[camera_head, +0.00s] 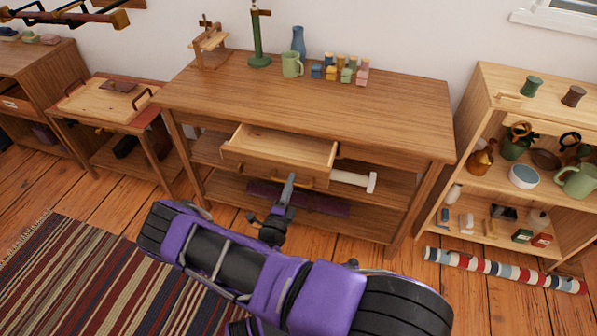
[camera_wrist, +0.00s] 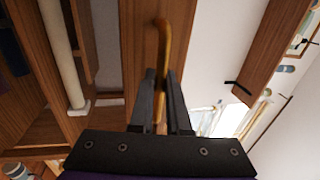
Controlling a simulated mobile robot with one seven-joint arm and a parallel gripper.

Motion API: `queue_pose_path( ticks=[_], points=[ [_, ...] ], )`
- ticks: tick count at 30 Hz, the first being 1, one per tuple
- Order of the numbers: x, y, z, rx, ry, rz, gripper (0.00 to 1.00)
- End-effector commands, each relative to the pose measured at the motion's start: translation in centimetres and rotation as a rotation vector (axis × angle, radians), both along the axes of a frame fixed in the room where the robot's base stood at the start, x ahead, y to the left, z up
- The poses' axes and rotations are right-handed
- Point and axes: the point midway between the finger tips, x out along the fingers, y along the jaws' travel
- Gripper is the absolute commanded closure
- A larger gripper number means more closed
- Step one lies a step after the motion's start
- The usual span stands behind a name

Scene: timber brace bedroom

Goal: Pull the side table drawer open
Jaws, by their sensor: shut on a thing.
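The side table (camera_head: 300,92) is a wooden table with open shelves below its top. Its drawer (camera_head: 290,150) stands pulled out toward me, and its light wooden inside is bare. My gripper (camera_head: 289,182) is at the drawer's front face, right of its middle. In the wrist view my gripper (camera_wrist: 162,98) has its two dark fingers closed around the curved brass-coloured handle (camera_wrist: 163,50). The drawer front (camera_wrist: 140,45) runs up the picture behind the handle. In the head view the gripper partly hides the handle.
A green mug (camera_head: 292,64), small coloured blocks (camera_head: 340,70), a blue vase (camera_head: 298,42) and a green stand stand on the tabletop. A white roll (camera_head: 352,180) lies on the shelf right of the drawer. A shelf unit (camera_head: 490,100) stands right, a striped rug (camera_head: 80,270) lies left.

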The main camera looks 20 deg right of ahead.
Motion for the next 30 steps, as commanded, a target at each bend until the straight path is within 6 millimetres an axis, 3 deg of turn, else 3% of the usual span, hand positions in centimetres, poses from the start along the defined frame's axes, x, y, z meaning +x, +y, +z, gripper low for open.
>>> queue_pose_path(
  ticks=[3, 10, 26, 27, 30],
  points=[
    [-2.4, 1.7, 0.1, -0.001, 0.002, 0.002, 1.0],
    [-5.2, 3.5, 0.0, 0.001, 0.001, 0.0, 1.0],
    [-6.0, 4.1, 0.0, 0.001, -0.001, -0.001, 1.0],
    [-6.0, 4.1, 0.0, 0.001, -0.001, -0.001, 0.8],
    [-6.0, 4.1, 0.0, 0.001, -0.001, -0.001, 0.62]
  ],
)
